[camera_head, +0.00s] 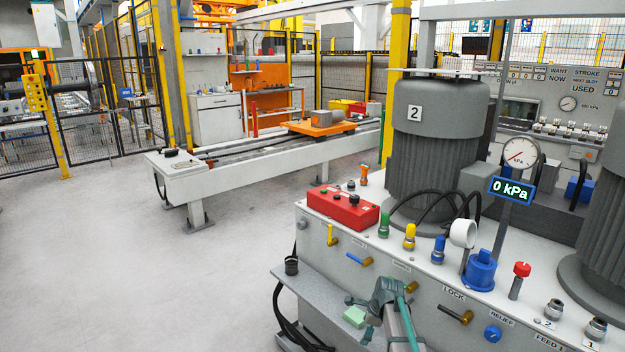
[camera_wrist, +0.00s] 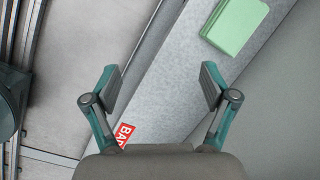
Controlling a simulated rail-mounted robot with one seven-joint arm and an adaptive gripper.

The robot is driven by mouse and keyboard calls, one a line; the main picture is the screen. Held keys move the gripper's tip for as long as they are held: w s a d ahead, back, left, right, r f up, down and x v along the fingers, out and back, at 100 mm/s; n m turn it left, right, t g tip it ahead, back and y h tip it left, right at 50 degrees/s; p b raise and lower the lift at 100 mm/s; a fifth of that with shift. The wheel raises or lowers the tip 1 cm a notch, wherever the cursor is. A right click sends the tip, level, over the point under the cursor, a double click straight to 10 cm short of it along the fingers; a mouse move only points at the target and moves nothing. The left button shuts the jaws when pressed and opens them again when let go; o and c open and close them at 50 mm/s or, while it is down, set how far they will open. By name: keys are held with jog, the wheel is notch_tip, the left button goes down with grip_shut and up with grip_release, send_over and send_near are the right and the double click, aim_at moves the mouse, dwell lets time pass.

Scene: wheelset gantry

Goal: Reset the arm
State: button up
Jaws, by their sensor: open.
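My gripper (camera_wrist: 158,88) is open and empty in the wrist view, its two dark finger pads apart with teal links behind them. Below it is a grey shelf (camera_wrist: 176,80) with a red label reading "BA" (camera_wrist: 125,135), partly hidden by the gripper. A green block (camera_wrist: 235,25) lies on that shelf at the upper right, apart from the fingers. In the head view my arm shows at the bottom centre, in front of the grey bench, close to the green block (camera_head: 354,316) on the front shelf (camera_head: 315,290). The fingertips are hard to make out there.
The bench top carries a red control box (camera_head: 343,206), a large grey motor marked 2 (camera_head: 436,150), coloured valves and a gauge (camera_head: 520,154) above a "0 kPa" display (camera_head: 511,189). Brass handles (camera_head: 456,314) stick out in front. Open floor (camera_head: 130,270) lies left.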

jog(key=s+f+n+g+p, duration=0.3)
jog(key=s+f+n, duration=0.2)
jog(key=s, duration=1.4)
jog(key=s+a+f+n+g+h+p, duration=0.1)
jog(key=s+f+n+g+p, duration=0.2)
jog(key=s, duration=1.6)
jog(key=s+f+n+g+h+p, duration=0.1)
jog(key=s+f+n+g+p, duration=0.2)
jog(key=s+f+n, duration=0.5)
jog(key=s+n, duration=0.4)
jog(key=s, duration=0.7)
jog(key=shift+a+f+n, duration=0.25)
jog(key=shift+a+n, duration=0.15)
